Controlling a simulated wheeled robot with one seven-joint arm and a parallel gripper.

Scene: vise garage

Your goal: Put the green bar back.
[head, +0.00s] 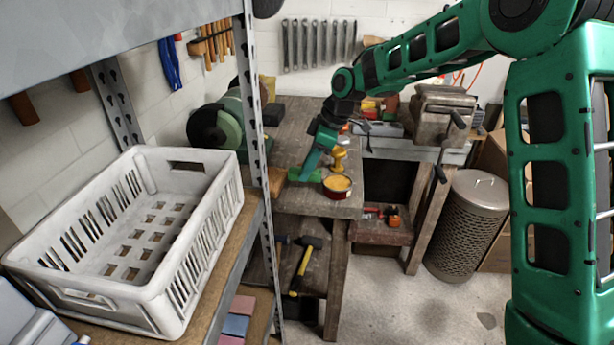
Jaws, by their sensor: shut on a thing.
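The green bar (298,175) is on or just above the wooden workbench (300,135), near its front left part. My gripper (309,171) reaches down from the upper right and is shut on the green bar. The fingers and the bar are small and close in colour, so the exact grip is hard to see. I cannot tell whether the bar touches the bench top.
A red can (337,186) with yellow contents stands just right of the bar, with a yellow object (339,158) behind it. A grinder (222,122) is at the left. A vise (440,110) stands at the right. A white crate (130,235) sits on the near shelf, whose post (250,90) stands left of the bench.

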